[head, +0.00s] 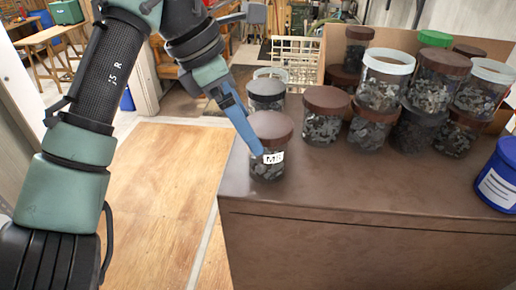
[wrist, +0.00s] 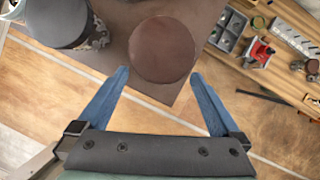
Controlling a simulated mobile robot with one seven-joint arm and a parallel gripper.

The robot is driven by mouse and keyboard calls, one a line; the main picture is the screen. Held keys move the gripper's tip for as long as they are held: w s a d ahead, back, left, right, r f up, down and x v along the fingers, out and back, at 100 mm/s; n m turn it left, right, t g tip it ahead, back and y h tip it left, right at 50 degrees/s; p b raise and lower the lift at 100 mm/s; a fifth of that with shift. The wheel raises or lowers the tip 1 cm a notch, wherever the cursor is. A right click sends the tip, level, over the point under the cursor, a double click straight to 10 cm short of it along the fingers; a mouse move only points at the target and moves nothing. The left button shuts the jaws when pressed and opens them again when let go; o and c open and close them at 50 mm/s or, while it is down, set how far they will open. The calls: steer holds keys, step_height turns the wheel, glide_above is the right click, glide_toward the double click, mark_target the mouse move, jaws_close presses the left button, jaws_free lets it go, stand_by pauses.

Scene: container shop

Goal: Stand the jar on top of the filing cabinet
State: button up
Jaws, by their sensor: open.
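The jar (head: 268,165) has a brown lid, dark contents and a small white label. It stands upright on the brown top of the filing cabinet (head: 350,190), near its left end. My gripper (head: 256,148) is beside it, with one blue finger showing against the jar's left side; whether they touch is unclear. In the wrist view my gripper (wrist: 158,76) is open, and the round brown lid of the jar (wrist: 164,48) lies just beyond and between the fingertips. The cabinet's corner (wrist: 165,93) shows under it.
A grey-lidded jar (head: 266,95) stands close behind. Several more jars (head: 322,125) crowd the back of the top, some stacked, before a cardboard box (head: 340,45). A blue tub (head: 500,178) stands at the right. The front middle of the top is clear.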

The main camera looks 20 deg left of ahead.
mark_target(275, 122)
steer(key=shift+v, duration=2)
steer(key=w+d+m+t, duration=0.1)
steer(key=w+d, duration=0.1)
steer(key=w+d+m+t, duration=0.1)
steer(key=w+d+m, duration=0.1)
steer(key=d, duration=0.1)
steer(key=shift+w+r+m, duration=0.1)
steer(key=shift+w+m, duration=0.1)
steer(key=shift+m, duration=0.1)
steer(key=w+d+r+m+t+h, duration=0.1)
steer(key=w+d+r+m+t, duration=0.25)
steer(key=d+m, duration=0.3)
steer(key=w+d+r+m+t+h, duration=0.1)
steer(key=w+d+r+m+t, duration=0.2)
steer(key=d+r+m+t, duration=0.35)
steer(key=s+d+r+m+t, duration=0.3)
steer(key=d+r, duration=0.2)
steer(key=s+a+r+m+t+y, duration=0.1)
steer(key=s+r+m+t+y, duration=0.1)
steer(key=s, duration=0.6)
steer(key=s+a+r+m+t+y, duration=0.2)
steer(key=s+r+m+t+y, duration=0.1)
steer(key=s+r+t, duration=0.4)
steer(key=shift+s+a+m, duration=0.15)
steer(key=shift+s+m, duration=0.35)
steer(key=shift+s, duration=0.35)
